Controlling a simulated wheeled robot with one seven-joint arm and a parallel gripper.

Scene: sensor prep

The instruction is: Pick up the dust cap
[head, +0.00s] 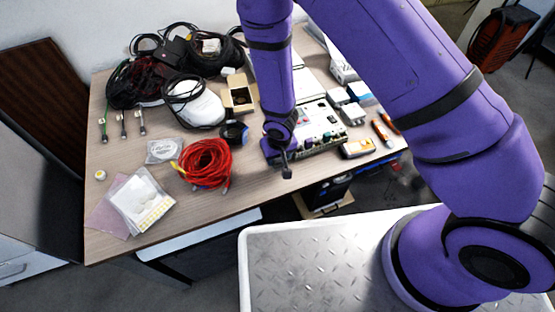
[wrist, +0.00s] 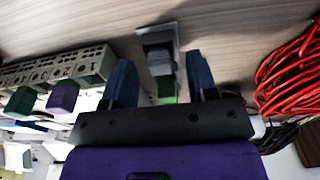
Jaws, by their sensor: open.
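My gripper (wrist: 160,62) is open, with its two dark blue fingers apart in the wrist view. A small grey piece with a green part (wrist: 166,90) lies between the fingers, with a gap on each side. It may be the dust cap, but blur leaves this unsure. A purple cap-like piece (wrist: 62,97) and a green one (wrist: 20,101) stick out from a beige panel with ports (wrist: 60,72), left of the fingers. In the head view, my gripper (head: 283,160) is low at the table's front edge, beside the panel (head: 318,142); its fingers are hardly visible.
A red cable coil (head: 203,164) lies left of my gripper, close to its right finger in the wrist view. Bare tabletop shows at front left.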

